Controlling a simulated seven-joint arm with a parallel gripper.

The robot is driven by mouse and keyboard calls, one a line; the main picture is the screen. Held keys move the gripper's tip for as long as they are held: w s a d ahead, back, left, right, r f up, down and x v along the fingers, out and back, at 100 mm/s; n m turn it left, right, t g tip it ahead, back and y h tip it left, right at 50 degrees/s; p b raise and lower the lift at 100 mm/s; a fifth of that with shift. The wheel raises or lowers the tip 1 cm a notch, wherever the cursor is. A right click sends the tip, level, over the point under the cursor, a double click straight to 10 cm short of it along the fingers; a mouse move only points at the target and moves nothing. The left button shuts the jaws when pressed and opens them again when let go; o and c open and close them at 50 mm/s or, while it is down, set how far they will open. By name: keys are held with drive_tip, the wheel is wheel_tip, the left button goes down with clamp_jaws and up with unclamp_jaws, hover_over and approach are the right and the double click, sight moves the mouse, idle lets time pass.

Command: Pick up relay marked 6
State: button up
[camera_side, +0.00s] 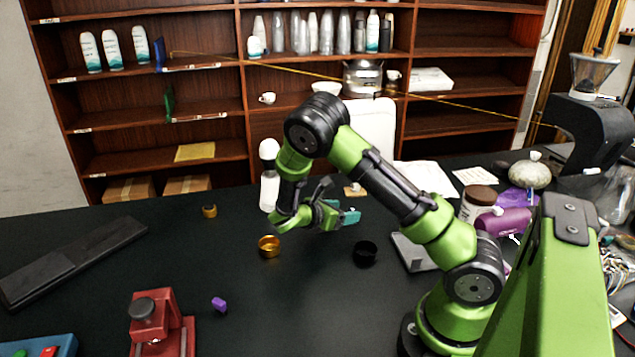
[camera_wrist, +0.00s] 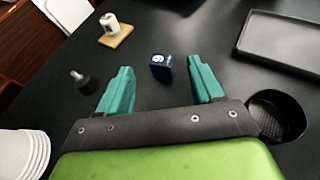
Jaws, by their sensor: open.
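A small dark blue block (camera_wrist: 161,67) with a round white mark on top stands on the black table in the wrist view; its shape suits a relay. I cannot read the mark surely as a 6. My gripper (camera_wrist: 164,88) is open, with one teal finger to each side of the line to the block. The block is a little ahead of the fingertips, apart from them and nearer the right one. In the side view my gripper (camera_side: 346,212) is low over the table; I cannot make out the blue block there.
A black cup (camera_wrist: 276,115) is close to my gripper's right, with a dark tray (camera_wrist: 282,43) beyond. A wooden block with a white piece (camera_wrist: 112,30) and a black knob (camera_wrist: 80,80) are on the left. A gold cup (camera_side: 269,246) and purple block (camera_side: 218,304) stand apart.

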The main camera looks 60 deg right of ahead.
sight(353, 210)
drive_tip(key=shift+x, duration=3.5)
drive_tip(key=c, duration=1)
